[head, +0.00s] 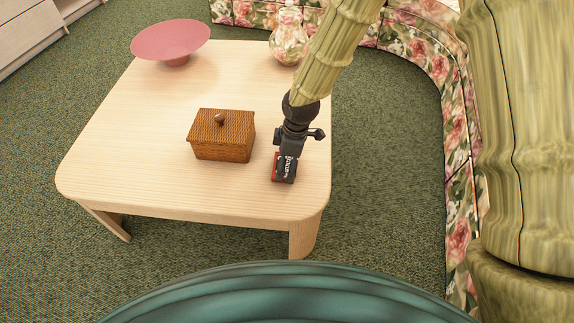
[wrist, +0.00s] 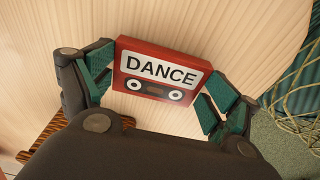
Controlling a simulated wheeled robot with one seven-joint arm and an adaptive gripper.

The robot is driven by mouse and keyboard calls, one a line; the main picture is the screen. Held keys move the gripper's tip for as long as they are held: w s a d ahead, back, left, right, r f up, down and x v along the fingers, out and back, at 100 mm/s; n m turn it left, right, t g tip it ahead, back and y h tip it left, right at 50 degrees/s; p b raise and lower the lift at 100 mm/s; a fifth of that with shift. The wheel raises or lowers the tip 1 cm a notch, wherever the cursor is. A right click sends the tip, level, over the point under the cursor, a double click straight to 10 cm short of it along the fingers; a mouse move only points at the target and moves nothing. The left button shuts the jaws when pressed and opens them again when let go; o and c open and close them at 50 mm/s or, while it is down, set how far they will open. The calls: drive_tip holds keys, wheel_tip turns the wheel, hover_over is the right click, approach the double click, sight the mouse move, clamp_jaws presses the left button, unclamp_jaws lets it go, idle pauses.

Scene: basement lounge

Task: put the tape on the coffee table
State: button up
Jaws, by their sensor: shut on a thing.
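The tape is a red cassette (wrist: 155,85) with a white label reading DANCE. In the wrist view it sits between the two teal finger pads of my gripper (wrist: 160,83), which is shut on it. In the head view the tape (head: 276,169) shows red at the tip of my gripper (head: 284,172), over the near right part of the coffee table (head: 130,150). The coffee table is pale wood with rounded corners. I cannot tell whether the tape touches the tabletop or is held just above it.
A brown woven box (head: 222,140) with a knob stands on the table left of my gripper. A pink bowl (head: 170,40) and a floral vase (head: 288,45) stand at the back. A floral sofa (head: 455,130) curves along the right. The table's front left is clear.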

drive_tip(key=shift+f, duration=0.2)
drive_tip(key=o, duration=0.8)
wheel_tip(320, 180, up, 12)
drive_tip(key=d+p, duration=0.1)
drive_tip(key=p, duration=0.3)
drive_tip(key=shift+s+d+p, duration=0.15)
drive_tip(key=shift+d+p, duration=0.2)
drive_tip(key=shift+d, duration=0.05)
